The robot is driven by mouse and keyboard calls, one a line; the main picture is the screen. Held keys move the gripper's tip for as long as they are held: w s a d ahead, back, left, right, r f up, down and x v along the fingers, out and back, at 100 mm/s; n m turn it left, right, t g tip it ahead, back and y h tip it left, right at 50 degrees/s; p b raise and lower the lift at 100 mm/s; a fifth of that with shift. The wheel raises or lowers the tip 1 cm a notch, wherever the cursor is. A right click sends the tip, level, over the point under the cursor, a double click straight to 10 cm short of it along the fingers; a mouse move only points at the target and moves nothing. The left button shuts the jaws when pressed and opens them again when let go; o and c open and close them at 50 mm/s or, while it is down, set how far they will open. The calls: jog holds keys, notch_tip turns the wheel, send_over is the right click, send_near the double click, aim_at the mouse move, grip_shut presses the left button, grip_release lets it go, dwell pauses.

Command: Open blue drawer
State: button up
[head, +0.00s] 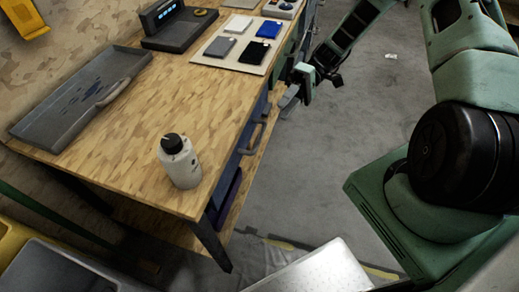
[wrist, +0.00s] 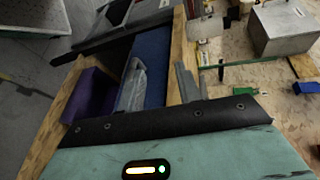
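The blue drawer (head: 240,160) sits under the wooden tabletop, on the side facing the aisle. Its front looks dark blue and flush with the table, with a grey bar handle (head: 256,139) on it. My gripper (head: 287,99) is beside the table's edge, past the handle toward the back, and apart from it. In the wrist view a blue panel (wrist: 156,68) shows between and beyond the two grey fingers of my gripper (wrist: 160,72). The fingers are spread with nothing between them. Whether the fingers touch the panel cannot be told.
On the wooden table (head: 130,165) stand a white bottle (head: 180,163) near the front corner, a grey tray (head: 70,105) and a board with colored squares (head: 228,68). A purple bin (wrist: 92,95) lies below the blue panel.

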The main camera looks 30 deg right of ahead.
aim_at(260, 137)
jog(key=d+f+m+t+y+b, duration=0.2)
jog(key=d+f+t+y+b, duration=0.3)
jog(key=d+f, duration=0.55)
jog(key=shift+t+y, duration=0.4)
jog(key=shift+t, duration=0.1)
jog(key=a+p, duration=0.1)
jog(key=a, duration=0.5)
jog(key=a+p, duration=0.1)
jog(key=a, duration=0.5)
jog(key=a+p, duration=0.1)
jog(key=a, duration=0.5)
jog(key=shift+w+a+r, duration=0.1)
jog(key=shift+a+r, duration=0.15)
jog(key=shift+r, duration=0.15)
grip_shut()
